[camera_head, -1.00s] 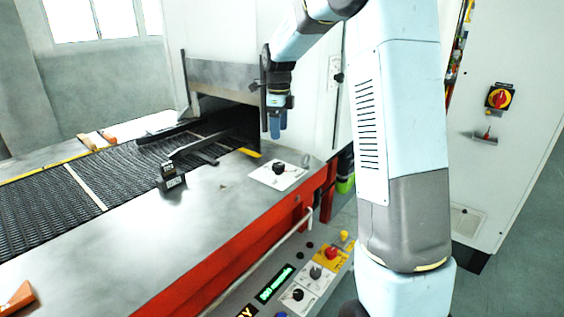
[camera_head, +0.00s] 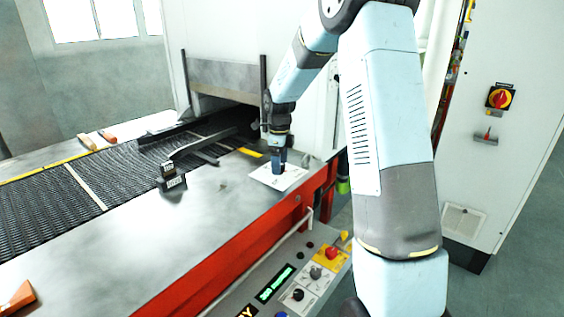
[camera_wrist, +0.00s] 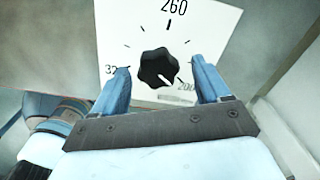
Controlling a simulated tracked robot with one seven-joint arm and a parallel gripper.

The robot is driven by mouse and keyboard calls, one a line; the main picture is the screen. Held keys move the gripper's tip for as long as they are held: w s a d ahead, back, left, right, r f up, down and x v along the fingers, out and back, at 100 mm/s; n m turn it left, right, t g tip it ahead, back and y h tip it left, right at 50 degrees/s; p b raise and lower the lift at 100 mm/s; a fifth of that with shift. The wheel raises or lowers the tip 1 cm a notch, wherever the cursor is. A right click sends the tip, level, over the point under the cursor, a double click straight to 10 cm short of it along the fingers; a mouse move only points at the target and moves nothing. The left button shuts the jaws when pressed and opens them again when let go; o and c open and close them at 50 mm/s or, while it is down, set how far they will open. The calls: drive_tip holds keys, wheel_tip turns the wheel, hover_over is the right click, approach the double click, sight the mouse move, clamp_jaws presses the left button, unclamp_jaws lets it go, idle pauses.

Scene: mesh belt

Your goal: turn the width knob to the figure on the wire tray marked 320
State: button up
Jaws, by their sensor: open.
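The black lobed knob (camera_wrist: 157,67) sits on a white dial plate (camera_wrist: 115,40) in the wrist view. The plate reads 260 at the top and 200 at lower right; a figure starting 32 at left is partly covered by a finger. A pale mark on the knob's lower right edge seems to face the 200 side. My gripper (camera_wrist: 160,66) is open, its blue fingers on either side of the knob; contact cannot be told. In the head view my gripper (camera_head: 279,161) is down over the dial plate (camera_head: 296,177) and hides the knob. I cannot make out a tray marked 320.
The dark mesh belt (camera_head: 45,215) runs into the oven opening at left. A control panel with a red button (camera_head: 332,253) and green display (camera_head: 277,282) is below. The steel top (camera_head: 150,240) is mostly clear.

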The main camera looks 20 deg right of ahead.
drive_tip(key=c, duration=1)
drive_tip(key=shift+d, duration=0.25)
drive_tip(key=shift+c, duration=0.2)
drive_tip(key=shift+a, duration=0.1)
drive_tip(key=shift+w+r+n, duration=0.1)
drive_tip(key=shift+n, duration=0.3)
